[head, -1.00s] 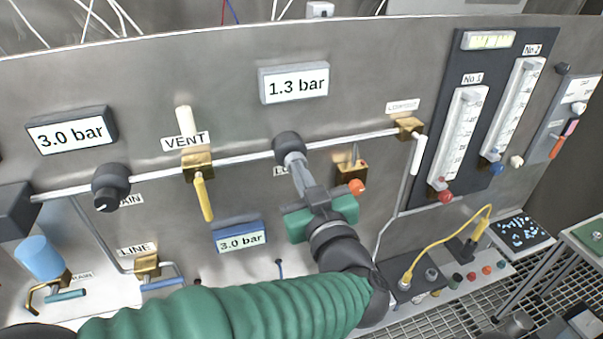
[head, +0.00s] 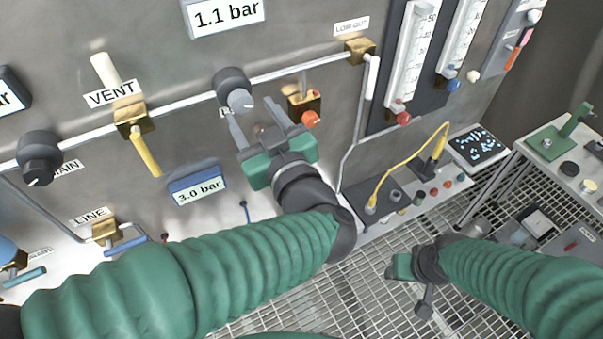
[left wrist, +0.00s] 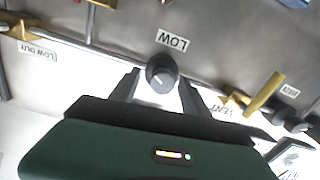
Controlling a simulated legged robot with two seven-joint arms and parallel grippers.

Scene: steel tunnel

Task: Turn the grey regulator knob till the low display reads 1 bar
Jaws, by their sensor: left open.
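The grey regulator knob (head: 238,98) sits on the pipe on the steel panel, its light face and pointer mark visible. In the left wrist view the knob (left wrist: 161,72) shows below a LOW label, between the two fingers. The low display (head: 222,14) above it reads 1.1 bar.
A brass valve with an orange knob (head: 311,118) is close right of the left gripper. A yellow vent lever (head: 146,152) and a blue 3.0 bar display (head: 197,186) lie to the left. A yellow cable (head: 407,151) and a side bench (head: 560,150) are at right.

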